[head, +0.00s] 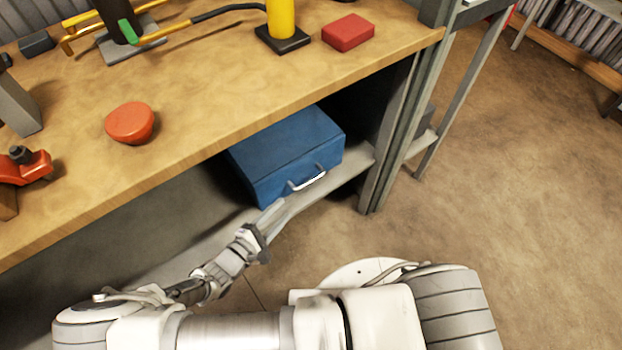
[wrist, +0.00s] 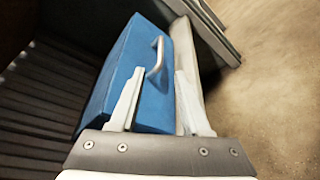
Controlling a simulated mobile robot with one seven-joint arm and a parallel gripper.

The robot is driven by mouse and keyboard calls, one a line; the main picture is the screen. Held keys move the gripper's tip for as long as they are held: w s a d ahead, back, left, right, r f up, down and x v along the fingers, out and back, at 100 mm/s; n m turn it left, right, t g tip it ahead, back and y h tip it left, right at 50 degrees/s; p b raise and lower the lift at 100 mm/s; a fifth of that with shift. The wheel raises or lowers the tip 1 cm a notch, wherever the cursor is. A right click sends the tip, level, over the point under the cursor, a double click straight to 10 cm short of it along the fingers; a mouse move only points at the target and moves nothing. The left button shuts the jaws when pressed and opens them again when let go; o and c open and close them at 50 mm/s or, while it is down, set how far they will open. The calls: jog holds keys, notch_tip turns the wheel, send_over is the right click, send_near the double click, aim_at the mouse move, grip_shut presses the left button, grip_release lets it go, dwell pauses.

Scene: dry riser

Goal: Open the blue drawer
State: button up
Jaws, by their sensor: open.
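The blue drawer (head: 283,160) is a blue box unit on the grey lower shelf under the workbench, with a silver handle (head: 307,178) on its front. In the wrist view the drawer (wrist: 137,85) stands ahead, and its handle (wrist: 156,56) lies beyond the fingertips, roughly between their lines. The drawer front looks closed. My gripper (wrist: 158,72) is open and empty, its fingers apart and pointing toward the drawer front. In the head view my gripper (head: 272,212) is just below and left of the handle; its fingertips are hard to make out against the shelf edge.
The wooden benchtop (head: 210,110) overhangs the drawer and carries a red round object (head: 130,123), a red block (head: 348,33) and a yellow cylinder (head: 281,20). A grey metal leg (head: 392,130) stands right of the drawer. The floor (head: 480,190) to the right is clear.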

aim_at(308, 184)
jog(key=b+x, duration=0.3)
jog(key=x, duration=1.1)
jog(key=shift+w+d, duration=0.25)
jog(key=shift+w, duration=0.05)
grip_shut()
dwell(0.6)
